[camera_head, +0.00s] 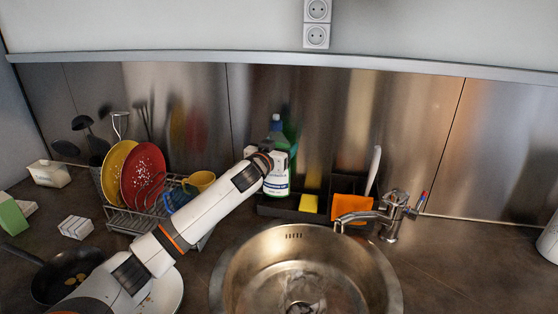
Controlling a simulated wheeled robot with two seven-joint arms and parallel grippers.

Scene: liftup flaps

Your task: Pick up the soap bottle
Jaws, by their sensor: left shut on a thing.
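The soap bottle (277,185) is green with a white and blue label and a pale blue cap. It stands upright at the back of the counter, behind the sink, by the left end of a dark caddy. My left arm reaches in from the lower left, and my left gripper (270,158) is at the bottle's upper body, shut on it. The fingertips are largely hidden by the wrist and the bottle. I cannot tell whether the bottle's base touches the caddy. My right gripper is not in view.
The dark caddy (279,209) holds a yellow sponge (309,203) and an orange cloth (351,208). A metal sink (235,262) and faucet (392,214) lie in front and right. A dish rack (125,221) with plates and cups stands left. A pan (52,281) is lower left.

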